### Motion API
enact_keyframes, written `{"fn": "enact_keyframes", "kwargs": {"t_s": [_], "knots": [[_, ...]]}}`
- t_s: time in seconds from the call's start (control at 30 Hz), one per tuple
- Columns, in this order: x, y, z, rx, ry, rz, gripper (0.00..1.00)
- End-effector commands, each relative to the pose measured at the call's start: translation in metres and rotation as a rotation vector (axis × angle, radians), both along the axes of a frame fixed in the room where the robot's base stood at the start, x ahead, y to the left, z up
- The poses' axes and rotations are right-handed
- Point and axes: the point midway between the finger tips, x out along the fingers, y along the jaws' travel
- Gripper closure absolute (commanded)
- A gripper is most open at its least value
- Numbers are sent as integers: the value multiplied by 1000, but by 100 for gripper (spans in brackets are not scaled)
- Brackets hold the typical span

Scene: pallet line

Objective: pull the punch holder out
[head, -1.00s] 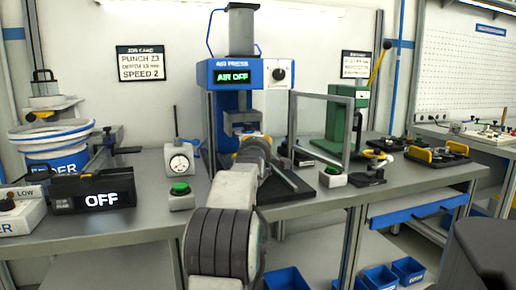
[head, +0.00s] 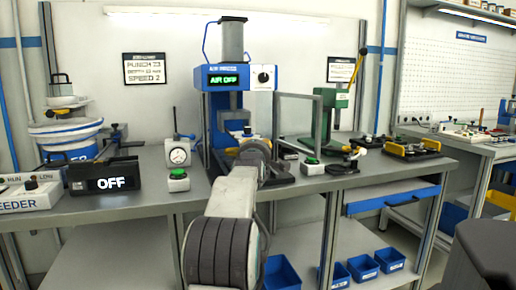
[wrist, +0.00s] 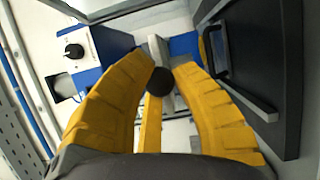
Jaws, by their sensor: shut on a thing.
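The blue air press (head: 213,105) stands on the grey bench in the head view, its display reading AIR OFF. My gripper's yellow fingers (wrist: 160,85) fill the middle of the wrist view and close around a small dark round end, which I take to be the punch holder (wrist: 160,81). The rest of the holder is hidden behind the fingers. In the head view my own arm covers most of the gripper, in front of the press opening. The press's white panel with a black knob (wrist: 73,51) is at upper left in the wrist view.
An open framed guard (head: 296,120) stands just right of the press. A green-button box (head: 178,180) and a dial gauge (head: 178,153) are to its left, a second green-button box (head: 311,166) to its right. A green hand press (head: 325,115) stands farther right.

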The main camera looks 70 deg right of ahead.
Motion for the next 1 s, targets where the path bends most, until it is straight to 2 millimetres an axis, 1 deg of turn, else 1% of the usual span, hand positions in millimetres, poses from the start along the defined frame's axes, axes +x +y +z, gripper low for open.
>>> {"fn": "enact_keyframes", "kwargs": {"t_s": [0.1, 0.13, 0.43, 0.77, 0.87, 1.0], "knots": [[-2, 0, 0, 2, 1, -2, 100], [-2, 0, 0, 2, 1, -2, 76], [-1, 0, -1, 2, 1, -2, 49], [-1, 2, -1, 2, 0, -1, 49], [-2, 6, 0, 2, 0, -1, 49], [-5, 18, 0, 2, 0, -1, 49]]}}
